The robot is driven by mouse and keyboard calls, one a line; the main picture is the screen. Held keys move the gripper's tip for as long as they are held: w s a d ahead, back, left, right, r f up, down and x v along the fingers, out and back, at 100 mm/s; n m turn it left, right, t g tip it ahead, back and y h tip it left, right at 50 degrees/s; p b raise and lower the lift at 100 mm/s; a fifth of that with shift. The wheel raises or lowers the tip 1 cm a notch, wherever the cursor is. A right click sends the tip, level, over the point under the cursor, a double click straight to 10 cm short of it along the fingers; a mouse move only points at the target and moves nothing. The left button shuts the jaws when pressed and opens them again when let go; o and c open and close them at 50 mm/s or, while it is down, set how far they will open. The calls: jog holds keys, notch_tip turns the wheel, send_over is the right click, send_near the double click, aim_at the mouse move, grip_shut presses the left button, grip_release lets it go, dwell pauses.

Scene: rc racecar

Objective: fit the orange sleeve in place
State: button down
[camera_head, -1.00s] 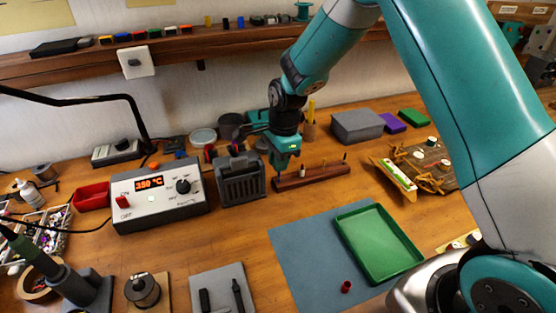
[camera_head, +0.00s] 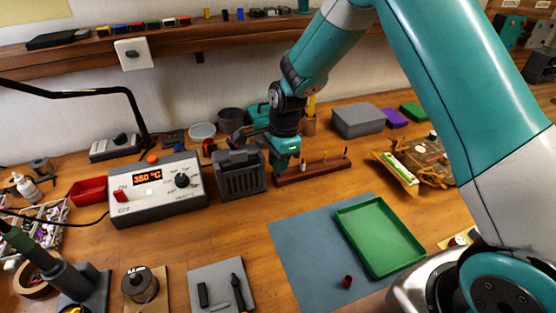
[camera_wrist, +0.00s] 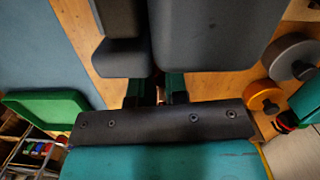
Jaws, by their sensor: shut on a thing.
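My gripper (camera_head: 284,172) is at the left end of a dark red-brown wooden block (camera_head: 325,170) with several upright pegs. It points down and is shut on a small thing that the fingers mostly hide. In the wrist view the fingers (camera_wrist: 157,92) show only a narrow brownish strip between them. I cannot make out the orange sleeve clearly, nor tell whether the held thing touches a peg. A pale peg (camera_head: 303,165) stands just right of the fingers.
A grey slotted holder (camera_head: 240,177) stands close left of my gripper, beside the soldering station (camera_head: 155,192). A green tray (camera_head: 380,238) and a small red cylinder (camera_head: 347,282) rest on the blue mat (camera_head: 290,250). Bare wood separates the block from the mat.

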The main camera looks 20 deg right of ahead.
jog(key=shift+f+b, duration=0.5)
jog(key=shift+f, duration=0.5)
jog(key=c, duration=0.7)
grip_release()
jog(key=shift+o, duration=0.2)
jog(key=shift+r, duration=0.1)
jog(key=shift+d+r+p, duration=0.15)
jog(key=shift+r+p, duration=1.05)
jog(key=shift+r, duration=0.25)
jog(key=shift+d+r+p, duration=0.15)
jog(key=shift+r+p, duration=1.1)
jog(key=shift+r, duration=0.25)
jog(key=shift+d+r+p, duration=0.15)
jog(key=shift+r+p, duration=1.05)
jog(key=shift+r, duration=0.25)
